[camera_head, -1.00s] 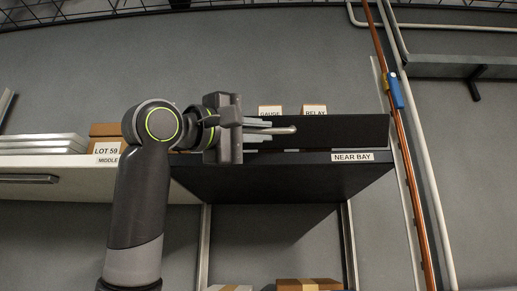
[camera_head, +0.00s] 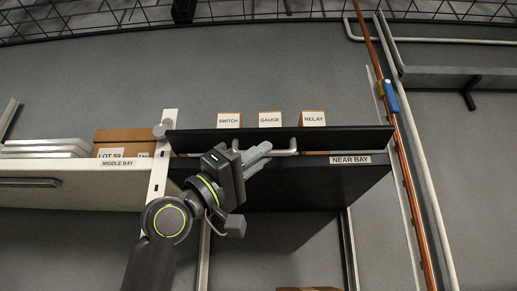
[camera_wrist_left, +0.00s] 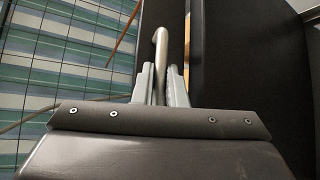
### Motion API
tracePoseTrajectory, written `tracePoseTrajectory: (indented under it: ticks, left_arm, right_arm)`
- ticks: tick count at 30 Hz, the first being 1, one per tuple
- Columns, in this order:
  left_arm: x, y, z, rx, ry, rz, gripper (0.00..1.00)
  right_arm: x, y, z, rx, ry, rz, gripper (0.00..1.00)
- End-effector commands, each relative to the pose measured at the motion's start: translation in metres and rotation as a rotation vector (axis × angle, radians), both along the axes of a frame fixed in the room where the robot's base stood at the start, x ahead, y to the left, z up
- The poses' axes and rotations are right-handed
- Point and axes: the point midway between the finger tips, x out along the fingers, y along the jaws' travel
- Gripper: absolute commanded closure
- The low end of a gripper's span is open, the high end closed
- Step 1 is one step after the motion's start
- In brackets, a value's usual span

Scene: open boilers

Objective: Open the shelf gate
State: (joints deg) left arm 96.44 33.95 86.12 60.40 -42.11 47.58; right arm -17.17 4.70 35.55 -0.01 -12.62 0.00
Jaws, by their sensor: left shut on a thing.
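The shelf gate (camera_head: 330,138) is a long black panel along the front of the near bay shelf (camera_head: 310,190). Its pale bar handle (camera_head: 293,146) sticks out from its face. A thin tan strip shows in a gap between the gate's lower edge and the shelf front. My left gripper (camera_head: 257,157) is at the left part of the handle and shut on it. In the left wrist view the bent handle (camera_wrist_left: 161,48) runs down between the two fingers (camera_wrist_left: 160,90), which hide its lower part. My right gripper is not in view.
Boxes labelled switch (camera_head: 229,120), gauge (camera_head: 270,119) and relay (camera_head: 314,118) stand behind the gate. The middle bay (camera_head: 70,190), with a lot 59 box (camera_head: 122,142), adjoins on the left. An orange pipe (camera_head: 405,165) and pale pipes run up on the right.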

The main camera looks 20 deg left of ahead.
Motion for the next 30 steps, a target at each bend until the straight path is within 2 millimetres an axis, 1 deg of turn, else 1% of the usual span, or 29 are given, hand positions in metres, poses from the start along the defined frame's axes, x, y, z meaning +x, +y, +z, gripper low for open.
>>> tracePoseTrajectory:
  ticks: [6, 19, 20, 24, 30]
  left_arm:
    - [0.0017, 0.0009, -0.0015, 0.010, -0.039, 0.001, 1.00]
    - [0.0018, 0.0008, -0.0023, 0.013, -0.045, 0.001, 1.00]
    - [0.0018, 0.0008, -0.0023, 0.013, -0.045, 0.001, 0.84]
    - [0.0015, 0.0007, -0.0021, 0.013, -0.045, 0.001, 0.67]
    - [0.0010, 0.0004, -0.0019, 0.013, -0.046, -0.001, 0.67]
  right_arm:
    - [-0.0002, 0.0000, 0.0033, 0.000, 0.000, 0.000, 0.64]
    - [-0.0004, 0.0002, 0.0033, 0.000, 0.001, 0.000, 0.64]
    - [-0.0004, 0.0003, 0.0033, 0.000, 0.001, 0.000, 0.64]
    - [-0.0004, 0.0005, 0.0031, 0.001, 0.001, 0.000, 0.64]
    - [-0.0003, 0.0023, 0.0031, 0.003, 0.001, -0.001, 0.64]
